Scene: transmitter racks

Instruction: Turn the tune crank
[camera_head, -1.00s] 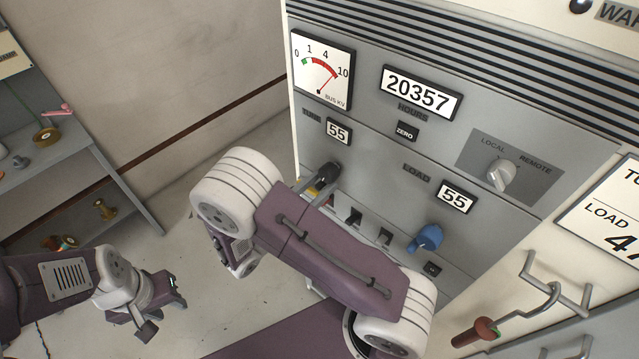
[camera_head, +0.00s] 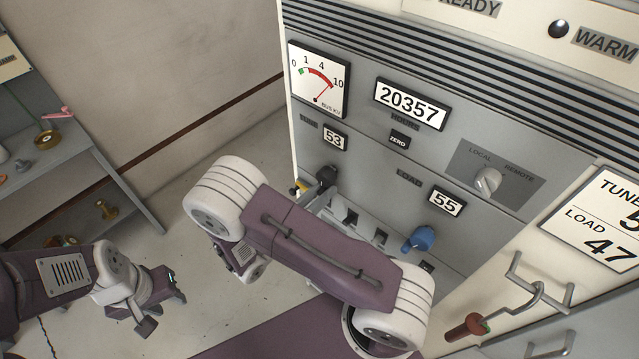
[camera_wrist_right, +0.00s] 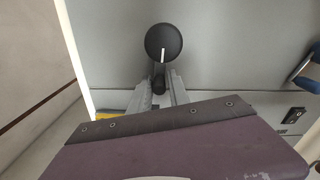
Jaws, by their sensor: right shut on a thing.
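The black tune crank (camera_head: 327,174) is on the grey panel below the small TUNE counter (camera_head: 334,138), which reads 53. In the right wrist view the crank's round hub (camera_wrist_right: 163,42) has a white mark pointing down, and its dark handle (camera_wrist_right: 158,76) sits between my fingers. My right gripper (camera_wrist_right: 158,88) is shut on that handle; my own arm partly covers this spot in the head view. My left gripper (camera_head: 163,305) hangs at the lower left, far from the panel, with its fingers apart and empty.
A blue load crank (camera_head: 420,240) sits to the right below the LOAD counter (camera_head: 447,202), reading 55. A placard (camera_head: 600,222) shows TUNE, partly cut off, and LOAD 47. A red-handled hook (camera_head: 465,326) hangs lower right. A grey shelf (camera_head: 60,155) stands at left.

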